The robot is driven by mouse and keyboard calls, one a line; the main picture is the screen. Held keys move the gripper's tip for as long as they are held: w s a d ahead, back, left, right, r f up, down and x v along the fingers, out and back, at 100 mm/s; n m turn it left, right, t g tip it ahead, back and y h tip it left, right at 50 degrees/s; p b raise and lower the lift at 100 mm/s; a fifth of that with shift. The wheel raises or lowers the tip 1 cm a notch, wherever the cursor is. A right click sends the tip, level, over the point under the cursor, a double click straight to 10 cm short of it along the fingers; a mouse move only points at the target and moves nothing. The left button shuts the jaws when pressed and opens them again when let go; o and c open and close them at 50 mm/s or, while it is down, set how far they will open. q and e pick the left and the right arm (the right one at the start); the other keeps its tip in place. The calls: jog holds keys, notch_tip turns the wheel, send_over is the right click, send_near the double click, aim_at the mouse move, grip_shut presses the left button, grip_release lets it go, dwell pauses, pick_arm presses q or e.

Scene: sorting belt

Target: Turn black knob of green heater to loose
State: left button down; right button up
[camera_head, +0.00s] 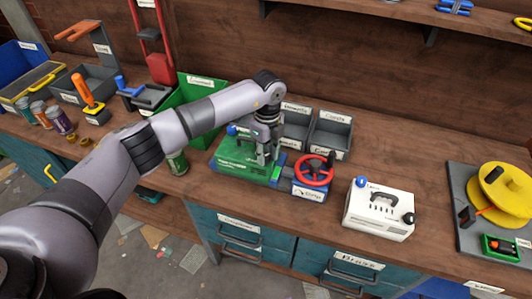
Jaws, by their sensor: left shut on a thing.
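The green heater (229,168) stands on the bench near the middle of the head view, with a blue knob (232,130) at its back left. My left gripper (267,158) reaches down over the right part of the heater. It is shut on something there. The fingers cover that spot, so the black knob is hidden and its turn cannot be read. My right gripper is not in view.
A red wheel (314,170) on a blue base stands close to the right of the heater. A white box (376,214) with a blue and a black knob is further right. A green bin (203,95) and grey bins (331,135) stand behind. Bare bench lies front right.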

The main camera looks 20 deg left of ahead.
aim_at(267, 155)
pick_arm(q)
jog(key=c, duration=1.3)
grip_release()
jog(key=shift+r, duration=0.1)
notch_tip(267, 155, up, 12)
jog(key=shift+w, duration=0.2)
jog(key=shift+d, duration=0.1)
